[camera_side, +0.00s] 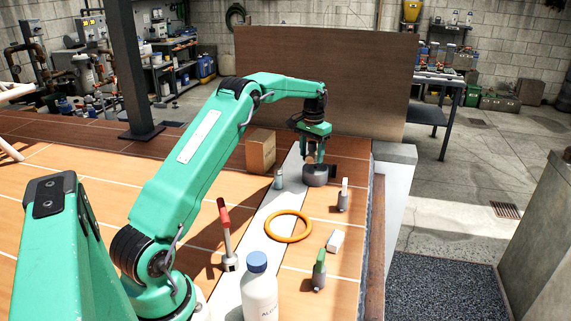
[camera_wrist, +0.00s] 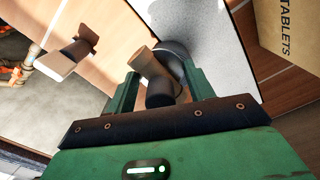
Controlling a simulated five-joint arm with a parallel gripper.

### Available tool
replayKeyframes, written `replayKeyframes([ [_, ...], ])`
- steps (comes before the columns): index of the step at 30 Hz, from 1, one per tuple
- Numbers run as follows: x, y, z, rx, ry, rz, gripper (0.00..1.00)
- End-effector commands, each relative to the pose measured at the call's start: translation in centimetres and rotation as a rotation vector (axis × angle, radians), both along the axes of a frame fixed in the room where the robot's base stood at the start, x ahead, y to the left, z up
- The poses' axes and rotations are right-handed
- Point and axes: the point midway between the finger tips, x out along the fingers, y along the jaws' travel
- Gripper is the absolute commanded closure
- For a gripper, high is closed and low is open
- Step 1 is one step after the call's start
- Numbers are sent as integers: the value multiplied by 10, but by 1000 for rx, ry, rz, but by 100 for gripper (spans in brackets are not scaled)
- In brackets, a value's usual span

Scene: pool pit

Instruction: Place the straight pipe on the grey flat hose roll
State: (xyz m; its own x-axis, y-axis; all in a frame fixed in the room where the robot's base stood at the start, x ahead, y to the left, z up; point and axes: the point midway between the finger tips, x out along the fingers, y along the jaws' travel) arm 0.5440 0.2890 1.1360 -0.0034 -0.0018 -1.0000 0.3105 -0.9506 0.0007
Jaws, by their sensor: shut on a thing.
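The straight pipe (camera_wrist: 147,67) is a short cylinder, tan with a dark end, between my gripper's fingers in the wrist view. In the side view my gripper (camera_side: 316,156) points down, shut on the pipe, which is mostly hidden there. The grey flat hose roll (camera_side: 321,176) is a low dark-grey round directly below my gripper, near the board's right edge. In the wrist view, a dark curved part of the roll (camera_wrist: 174,49) shows just beyond the pipe. I cannot tell whether the pipe touches the roll.
A cardboard box (camera_side: 260,151) stands left of my gripper. An orange ring (camera_side: 288,226), a red-handled tool (camera_side: 226,235), a white block (camera_side: 335,241), a green-topped item (camera_side: 319,270) and a white bottle (camera_side: 259,290) stand nearer the camera. A small upright item (camera_side: 343,196) is close to the roll.

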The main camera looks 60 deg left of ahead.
Motion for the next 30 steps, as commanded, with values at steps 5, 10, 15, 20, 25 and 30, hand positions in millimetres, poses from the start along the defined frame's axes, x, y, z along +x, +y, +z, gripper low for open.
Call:
replayKeyframes([
  [5, 1, 12, -7, 1, -2, -1, 76],
  [10, 1, 13, -7, 1, -2, -1, 76],
  [15, 0, 13, -16, 0, 1, -1, 76],
  [20, 0, 13, -35, -1, 2, -1, 76],
  [25, 1, 13, -47, 0, -1, -1, 76],
  [30, 1, 13, -47, 1, -2, -1, 76],
])
